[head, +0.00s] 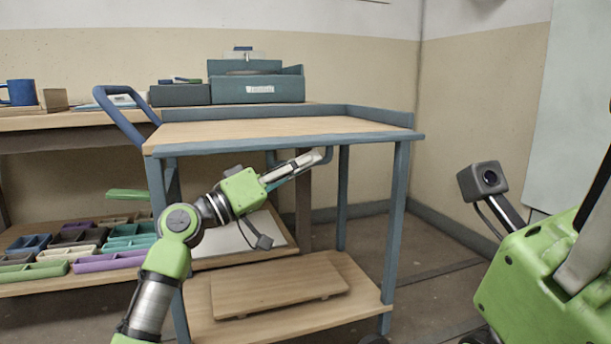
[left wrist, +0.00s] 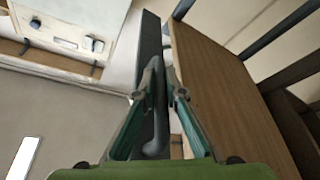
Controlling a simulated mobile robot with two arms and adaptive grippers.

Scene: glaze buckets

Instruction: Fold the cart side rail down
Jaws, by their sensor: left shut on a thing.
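The cart has a wooden top (head: 250,130) and a blue-grey frame. Along its near side runs a narrow blue-grey side rail (head: 205,148), which does not stand above the top there. A looped handle (head: 327,157) hangs below that edge. My left gripper (head: 316,158) reaches this handle from below and in front. In the left wrist view, the gripper's fingers (left wrist: 166,95) are closed around the curved grey handle (left wrist: 156,145), beside the long grey rail (left wrist: 149,45). My right arm's green wrist is at the right of the head view; its fingertips are out of view.
The cart's lower shelf (head: 365,288) carries a wooden board (head: 280,287). A blue push handle (head: 118,112) rises at the cart's left end. A workbench (head: 20,124) stands behind, with trays (head: 97,263) on its lower shelf. Floor to the cart's right is clear.

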